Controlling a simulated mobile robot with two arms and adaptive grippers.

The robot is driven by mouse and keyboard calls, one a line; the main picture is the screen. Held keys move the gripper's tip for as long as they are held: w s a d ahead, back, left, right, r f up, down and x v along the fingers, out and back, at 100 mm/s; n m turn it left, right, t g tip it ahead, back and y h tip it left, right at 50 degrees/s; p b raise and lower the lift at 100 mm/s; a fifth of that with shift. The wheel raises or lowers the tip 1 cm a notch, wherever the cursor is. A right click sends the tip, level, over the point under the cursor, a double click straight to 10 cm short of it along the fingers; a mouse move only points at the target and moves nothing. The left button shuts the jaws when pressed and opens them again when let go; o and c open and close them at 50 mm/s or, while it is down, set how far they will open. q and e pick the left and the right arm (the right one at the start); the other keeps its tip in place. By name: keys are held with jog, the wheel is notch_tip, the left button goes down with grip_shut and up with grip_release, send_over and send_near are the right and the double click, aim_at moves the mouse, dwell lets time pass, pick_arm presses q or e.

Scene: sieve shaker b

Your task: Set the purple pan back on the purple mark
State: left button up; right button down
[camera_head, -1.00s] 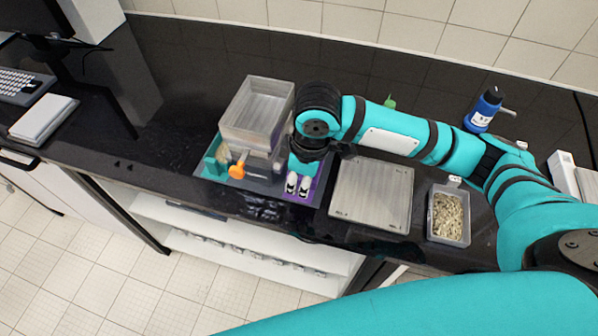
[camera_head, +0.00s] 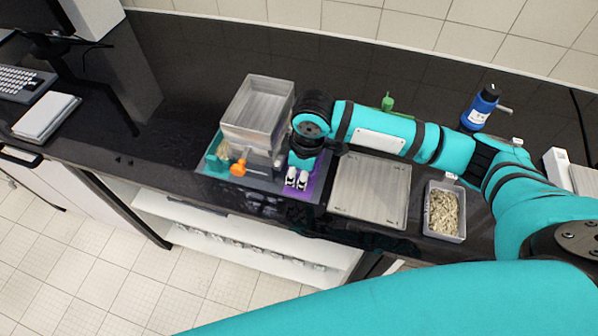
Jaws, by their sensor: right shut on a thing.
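My right gripper (camera_head: 297,180) points down over the right end of a grey tray (camera_head: 213,173). It is shut, with its white-tipped fingers close together. What it holds, taken to be the purple pan, is mostly hidden by the gripper and wrist. A purple surface (camera_head: 316,182) shows beside and below the fingers at the tray's right end. I cannot tell how much of it is the mark and how much the pan, or whether the pan touches the tray. My left gripper is not in view.
Left of the gripper stands a tall grey box stack (camera_head: 257,112), with an orange-handled tool (camera_head: 238,168) and a teal part (camera_head: 216,160) beside it.

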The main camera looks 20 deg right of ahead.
jog(key=shift+f, duration=0.3)
jog(key=c, duration=1.2)
grip_release()
jog(key=shift+r, duration=0.45)
notch_tip(320, 180, up, 12)
jog(key=d+b, duration=0.1)
jog(key=b, duration=0.1)
jog(key=shift+s, duration=0.45)
